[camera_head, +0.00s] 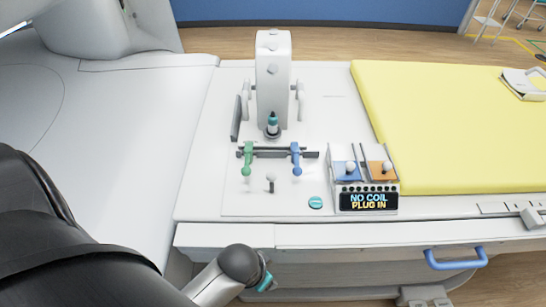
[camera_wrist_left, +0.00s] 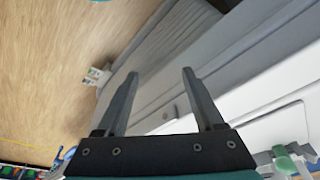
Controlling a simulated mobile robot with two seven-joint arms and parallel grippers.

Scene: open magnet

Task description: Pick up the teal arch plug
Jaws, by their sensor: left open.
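In the head view, a small teal piece (camera_head: 316,202) lies on the white deck, left of the display box. Another teal-topped dark piece (camera_head: 272,124) stands upright at the foot of the white column. I cannot tell from their shapes which is the arch plug. My left arm comes in from the left and ends below the front edge of the deck, well short of both pieces; its fingers are hidden there. In the left wrist view, my left gripper (camera_wrist_left: 158,74) is open, with nothing between its fingers. My right gripper is not in view.
A green-handled (camera_head: 248,160) and a blue-handled (camera_head: 296,160) piece stand at a dark bar. A small peg (camera_head: 270,185) stands in front. The display box (camera_head: 368,202) reads "NO COIL PLUG IN". A yellow pad (camera_head: 450,130) lies right; a blue handle (camera_head: 455,260) juts from the front.

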